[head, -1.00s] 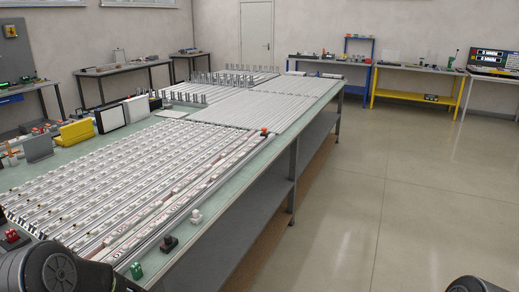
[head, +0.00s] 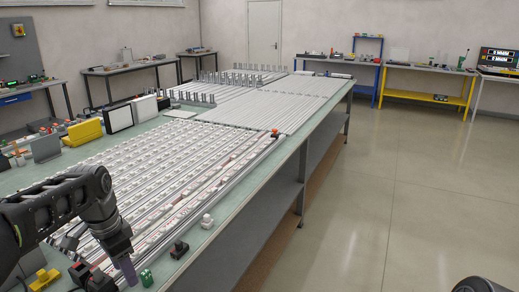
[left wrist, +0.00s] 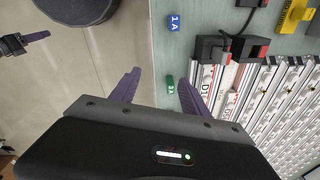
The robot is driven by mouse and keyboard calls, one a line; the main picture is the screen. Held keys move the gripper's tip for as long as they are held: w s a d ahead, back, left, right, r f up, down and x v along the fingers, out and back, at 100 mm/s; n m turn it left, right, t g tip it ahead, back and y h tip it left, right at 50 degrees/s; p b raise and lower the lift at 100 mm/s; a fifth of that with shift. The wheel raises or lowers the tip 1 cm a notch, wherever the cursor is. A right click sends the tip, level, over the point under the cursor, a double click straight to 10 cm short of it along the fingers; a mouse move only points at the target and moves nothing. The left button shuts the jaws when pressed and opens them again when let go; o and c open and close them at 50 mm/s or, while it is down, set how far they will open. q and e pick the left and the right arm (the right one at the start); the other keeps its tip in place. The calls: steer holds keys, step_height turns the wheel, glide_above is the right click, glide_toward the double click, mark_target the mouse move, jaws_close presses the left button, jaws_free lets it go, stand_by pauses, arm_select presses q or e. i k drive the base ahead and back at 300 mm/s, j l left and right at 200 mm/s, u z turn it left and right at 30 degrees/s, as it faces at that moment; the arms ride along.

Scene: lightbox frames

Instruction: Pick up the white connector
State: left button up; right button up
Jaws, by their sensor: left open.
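The white connector (head: 207,221) stands on the near right edge of the green tabletop, to the right of the rails, in the head view. I cannot make it out in the left wrist view. My left gripper (head: 125,268) points down near the front of the table, nearer to me and to the left of the white connector, and apart from it. In the left wrist view my left gripper (left wrist: 157,90) has its two purple fingers spread, with nothing held.
A green connector (head: 146,278) stands close beside the left gripper. A black connector (head: 179,249) sits between it and the white one. A yellow piece (head: 43,280) is at the lower left. Long rails (head: 170,175) fill the table. Open floor lies to the right.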

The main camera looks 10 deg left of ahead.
mark_target(208, 222)
steer(key=i+j, duration=0.65)
steer(key=j, duration=0.15)
